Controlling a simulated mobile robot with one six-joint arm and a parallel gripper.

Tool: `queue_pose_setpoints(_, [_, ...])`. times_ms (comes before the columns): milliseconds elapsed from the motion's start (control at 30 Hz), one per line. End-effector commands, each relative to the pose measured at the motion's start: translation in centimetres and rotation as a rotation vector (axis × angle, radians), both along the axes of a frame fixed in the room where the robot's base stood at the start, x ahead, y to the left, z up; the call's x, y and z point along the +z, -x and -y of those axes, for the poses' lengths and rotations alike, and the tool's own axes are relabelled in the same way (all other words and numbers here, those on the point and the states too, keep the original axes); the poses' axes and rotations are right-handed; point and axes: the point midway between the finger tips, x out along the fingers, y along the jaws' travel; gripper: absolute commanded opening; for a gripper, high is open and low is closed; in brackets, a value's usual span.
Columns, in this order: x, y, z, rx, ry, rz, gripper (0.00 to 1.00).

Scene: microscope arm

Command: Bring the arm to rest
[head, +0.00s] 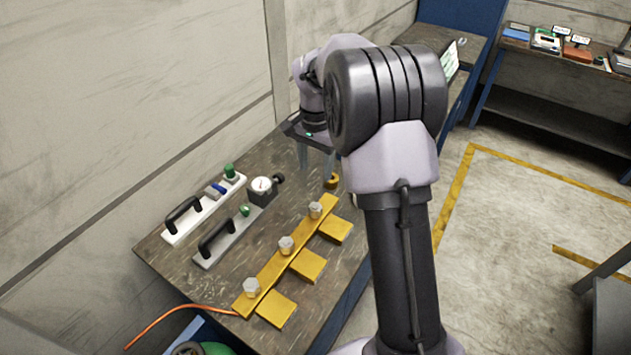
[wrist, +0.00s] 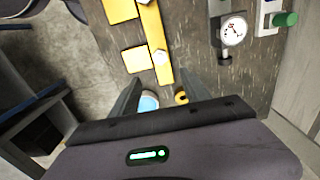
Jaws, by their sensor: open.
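My gripper (head: 317,172) hangs over the far part of the workbench (head: 185,275), with its two grey fingers apart and nothing between them. In the wrist view my gripper (wrist: 164,80) also shows its fingers spread. A small brass ring-like piece (head: 332,181) is close to the right finger in the head view. The brass piece (wrist: 181,97) and a blue-and-white round thing (wrist: 148,101) show beyond the fingers in the wrist view. My forearm hides part of the bench in the head view.
A yellow bar (head: 270,270) with several hex bolts and yellow plates lies on the bench. Beside it are a round gauge (head: 262,185), a white handled plate (head: 200,215) and a grey handled plate (head: 228,242). A wall borders the left; open floor (head: 520,210) is right.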

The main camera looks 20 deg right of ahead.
Motion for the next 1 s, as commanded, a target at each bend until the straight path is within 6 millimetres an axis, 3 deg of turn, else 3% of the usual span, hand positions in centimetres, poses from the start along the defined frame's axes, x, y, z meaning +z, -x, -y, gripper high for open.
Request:
queue_pose_setpoints(33, [1.2, -0.1, 0.0, 0.001, 0.0, 0.001, 0.55])
queue_pose_setpoints(167, [2.5, 0.0, 0.0, 0.0, 0.0, 0.0, 0.55])
queue_pose_setpoints(633, [2.6, 0.0, 0.0, 0.001, 0.0, 0.0, 0.55])
queue_pose_setpoints(700, [3.4, 0.6, -0.6, 0.019, -0.003, 0.017, 0.55])
queue_pose_setpoints(767, [5.1, 1.9, -1.9, 0.061, -0.006, 0.056, 0.55])
queue_pose_setpoints(833, [7.7, 5.1, -4.4, 0.141, -0.014, 0.124, 0.55])
queue_pose_setpoints(900, [9.6, 9.6, -7.1, 0.237, -0.02, 0.206, 0.55])
queue_pose_setpoints(1000, [10.4, 16.5, -10.5, 0.368, -0.022, 0.324, 0.55])
